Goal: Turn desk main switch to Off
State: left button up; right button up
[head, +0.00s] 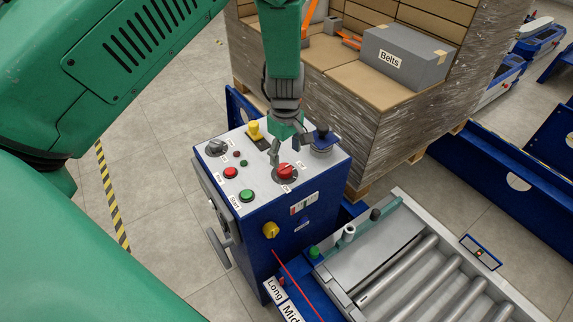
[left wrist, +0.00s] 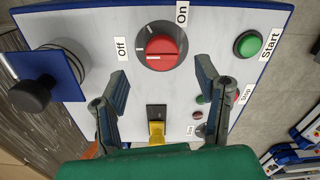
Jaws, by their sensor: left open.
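The desk main switch is a red rotary knob (head: 287,171) on the white top of a blue control desk (head: 262,190). The knob (left wrist: 161,47) shows larger in the left wrist view, with an Off label (left wrist: 122,48) to its left and an On label (left wrist: 182,14) at its upper right. I cannot tell for sure which label the knob points to. My left gripper (head: 274,152) is above the desk top, close to the knob. In the left wrist view its fingers (left wrist: 162,80) are spread, empty and apart from the knob. My right gripper is not in view.
Green Start (head: 246,195) and red Stop (head: 231,172) buttons, a yellow knob (head: 254,130) and a dark-topped post (head: 321,139) surround the switch. A roller conveyor (head: 410,262) stands at right. A wrapped pallet load with a Belts box (head: 405,58) stands behind.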

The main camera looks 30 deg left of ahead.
aim_at(286, 168)
pick_arm(q)
notch_tip(286, 168, up, 5)
jog(key=shift+d+r, duration=0.1)
jog(key=shift+r, duration=0.1)
dwell(0.3)
